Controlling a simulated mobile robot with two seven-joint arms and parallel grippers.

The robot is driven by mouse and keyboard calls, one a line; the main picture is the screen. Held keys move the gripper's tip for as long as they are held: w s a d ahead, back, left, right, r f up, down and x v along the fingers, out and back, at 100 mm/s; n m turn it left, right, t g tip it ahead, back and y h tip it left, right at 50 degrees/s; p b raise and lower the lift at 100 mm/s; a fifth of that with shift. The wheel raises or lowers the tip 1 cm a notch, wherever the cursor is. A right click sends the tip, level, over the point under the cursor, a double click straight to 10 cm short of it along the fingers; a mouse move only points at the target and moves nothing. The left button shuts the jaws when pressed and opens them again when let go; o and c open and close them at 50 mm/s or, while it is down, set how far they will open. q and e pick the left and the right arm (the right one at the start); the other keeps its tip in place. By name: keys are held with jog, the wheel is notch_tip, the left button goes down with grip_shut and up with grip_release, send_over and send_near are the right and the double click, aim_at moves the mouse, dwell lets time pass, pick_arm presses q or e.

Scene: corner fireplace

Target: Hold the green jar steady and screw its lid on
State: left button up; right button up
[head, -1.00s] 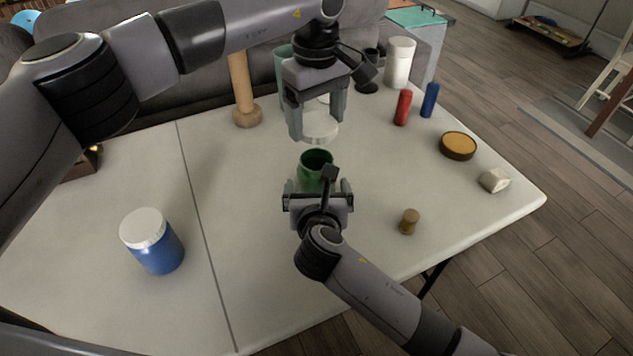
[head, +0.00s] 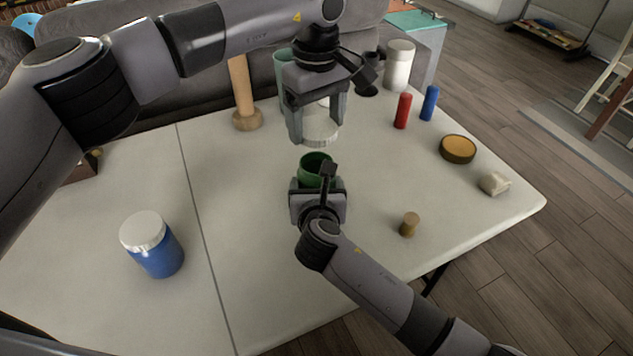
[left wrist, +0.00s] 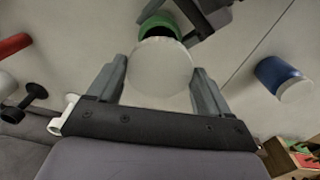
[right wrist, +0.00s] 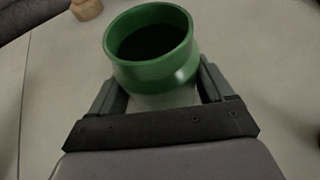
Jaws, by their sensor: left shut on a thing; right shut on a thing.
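The green jar (head: 314,165) stands upright and open-topped on the white table; it also shows in the right wrist view (right wrist: 152,52). My right gripper (head: 317,192) is shut on the jar's body from the near side. The white lid (head: 320,126) is held level above the jar by my left gripper (head: 316,122), whose fingers are shut on its sides. In the left wrist view the lid (left wrist: 160,68) covers part of the jar (left wrist: 158,26). There is a gap between lid and jar mouth in the head view. Much of the jar's body is hidden behind my right gripper.
A blue jar with white lid (head: 153,246) stands at the left. A wooden post (head: 242,95) is behind. Red (head: 402,110) and blue (head: 429,103) cylinders, an orange-topped disc (head: 457,148), a pale block (head: 494,182) and a cork-like piece (head: 409,224) are on the right.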

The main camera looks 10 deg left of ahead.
pick_arm(q)
send_over(317, 154)
jog(key=s, duration=0.3)
jog(key=shift+w+d+f, duration=0.1)
jog(key=shift+f, duration=2.4)
jog(key=shift+f, duration=0.9)
jog(key=shift+f, duration=0.55)
pick_arm(e)
grip_shut()
pick_arm(q)
jog(key=m, duration=1.3)
jog(key=shift+m, duration=0.3)
